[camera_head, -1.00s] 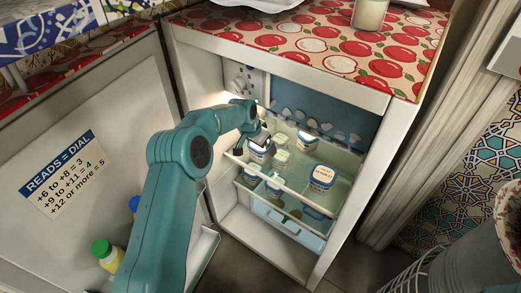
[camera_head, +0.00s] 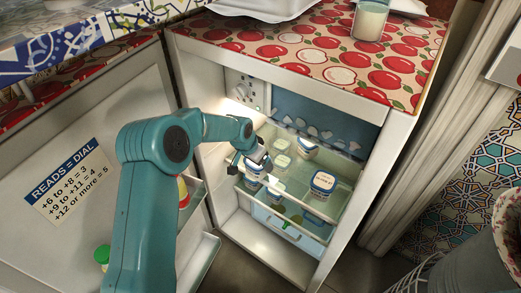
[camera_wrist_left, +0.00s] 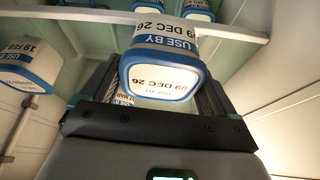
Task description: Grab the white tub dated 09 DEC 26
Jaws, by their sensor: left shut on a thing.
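My left gripper (camera_head: 257,157) is at the front left edge of the fridge shelf. In the left wrist view its jaws (camera_wrist_left: 158,88) are shut on a white tub with a blue rim (camera_wrist_left: 158,62). The tub's lid and side read USE BY 09 DEC 26, upside down in that view. In the head view this tub (camera_head: 254,167) is partly hidden by the gripper. A similar white and blue tub marked 19 FEB (camera_wrist_left: 28,65) is apart from the jaws at the left of the wrist view. My right gripper is not in view.
Other tubs stand on the glass shelf (camera_head: 290,185), including a large one (camera_head: 323,183) at right and one at the back (camera_head: 307,147). The open door (camera_head: 70,180) is at left, with bottles in its racks. The fridge side wall (camera_head: 365,170) bounds the right.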

